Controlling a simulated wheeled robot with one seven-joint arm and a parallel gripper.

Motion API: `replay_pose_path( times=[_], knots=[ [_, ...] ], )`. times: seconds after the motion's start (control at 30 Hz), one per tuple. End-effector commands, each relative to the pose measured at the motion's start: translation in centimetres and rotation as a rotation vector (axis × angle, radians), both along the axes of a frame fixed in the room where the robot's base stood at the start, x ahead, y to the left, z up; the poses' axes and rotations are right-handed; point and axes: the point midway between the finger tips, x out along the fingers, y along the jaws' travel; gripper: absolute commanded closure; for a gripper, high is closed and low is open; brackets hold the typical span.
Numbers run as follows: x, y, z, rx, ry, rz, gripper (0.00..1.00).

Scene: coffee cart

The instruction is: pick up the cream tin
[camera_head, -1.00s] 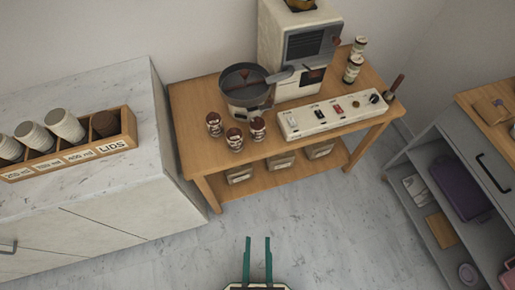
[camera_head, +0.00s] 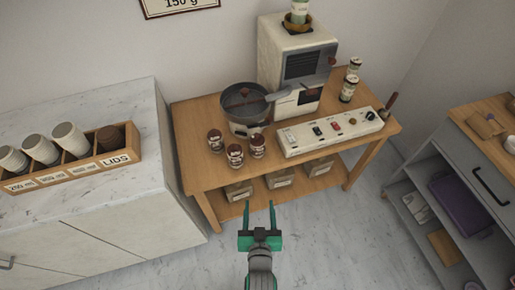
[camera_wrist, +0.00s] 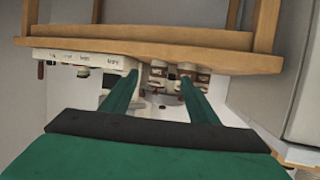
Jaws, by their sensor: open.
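Two small cream-and-dark tins stand at the back right of the wooden table, a rear tin (camera_head: 354,66) and a front tin (camera_head: 348,89). Another light tin or cup with a green band (camera_head: 299,12) sits on top of the machine. I cannot tell which of these is the cream tin. Three brown-lidded jars (camera_head: 236,156) stand at the table's front left. My gripper (camera_head: 259,204) is open and empty, in front of the table and apart from everything. In the wrist view its green fingers (camera_wrist: 158,92) point toward the table, with small jars between and beyond them.
The wooden table (camera_head: 190,120) carries a round pan-like device (camera_head: 247,103), a tall white machine (camera_head: 290,62) and a switch panel (camera_head: 330,132). A marble counter (camera_head: 60,110) stands left, a grey shelf unit (camera_head: 460,160) right. The floor between is clear.

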Motion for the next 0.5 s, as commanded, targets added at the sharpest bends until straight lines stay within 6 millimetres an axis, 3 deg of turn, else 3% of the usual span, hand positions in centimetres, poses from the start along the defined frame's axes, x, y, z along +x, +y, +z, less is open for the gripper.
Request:
replay_pose_path(
  times=[0.03, 0.1, 0.3, 0.5],
  knots=[
    [2.3, 0.0, 0.3, 0.000, -0.002, 0.004, 0.45],
    [4.9, 0.0, 0.5, 0.001, 0.006, 0.009, 0.45],
    [11.6, 0.1, 1.8, 0.002, 0.034, 0.030, 0.45],
    [15.1, 0.2, 2.9, 0.001, 0.053, 0.043, 0.45]
  ],
)
